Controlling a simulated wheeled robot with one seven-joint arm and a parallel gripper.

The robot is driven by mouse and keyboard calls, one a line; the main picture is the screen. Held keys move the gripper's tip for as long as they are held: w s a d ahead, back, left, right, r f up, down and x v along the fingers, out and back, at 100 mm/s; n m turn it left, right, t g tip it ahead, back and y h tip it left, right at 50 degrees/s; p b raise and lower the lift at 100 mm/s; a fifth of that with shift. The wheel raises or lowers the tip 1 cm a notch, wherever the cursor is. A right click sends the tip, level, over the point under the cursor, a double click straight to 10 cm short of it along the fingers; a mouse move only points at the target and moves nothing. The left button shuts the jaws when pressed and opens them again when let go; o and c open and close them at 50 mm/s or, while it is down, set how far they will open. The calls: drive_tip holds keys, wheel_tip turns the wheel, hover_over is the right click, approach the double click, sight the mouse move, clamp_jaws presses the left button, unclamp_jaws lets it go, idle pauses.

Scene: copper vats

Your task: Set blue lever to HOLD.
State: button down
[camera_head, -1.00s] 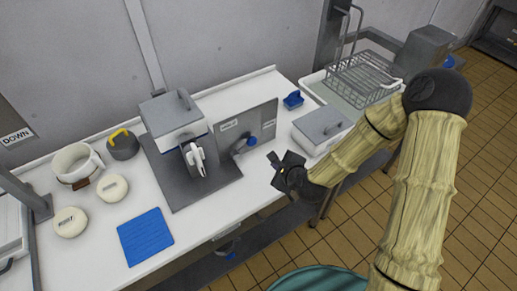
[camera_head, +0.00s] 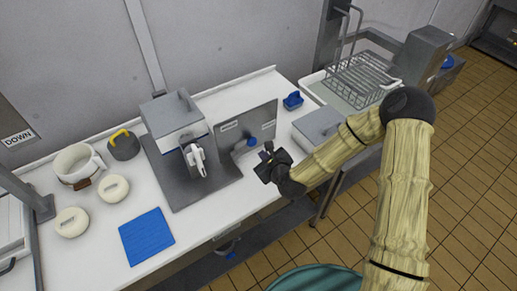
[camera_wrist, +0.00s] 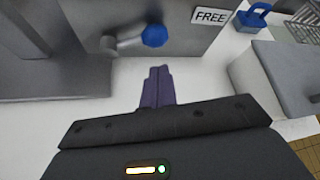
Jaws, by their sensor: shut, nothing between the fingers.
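The blue lever knob (camera_head: 251,142) sits on a grey arm in front of an upright grey panel (camera_head: 262,122) on the counter. In the wrist view the blue knob (camera_wrist: 154,36) is at the end of its grey arm, which points right and lies just left of the FREE label (camera_wrist: 210,16). A second label (camera_head: 229,125) is on the panel's left side, too small to read. My gripper (camera_head: 266,152) is shut and empty, right of the knob and apart from it. In the wrist view my gripper's fingers (camera_wrist: 157,86) are together below the knob.
A grey machine (camera_head: 174,125) with a white handle stands left of the panel. A grey lidded box (camera_head: 316,126) is close on the right, with a small blue holder (camera_head: 292,100) behind it. A blue cloth (camera_head: 146,236) lies on the white counter (camera_head: 211,220).

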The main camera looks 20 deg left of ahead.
sight(247, 146)
drive_tip(key=p+x, duration=0.1)
drive_tip(key=x, duration=0.5)
drive_tip(key=shift+w, duration=0.2)
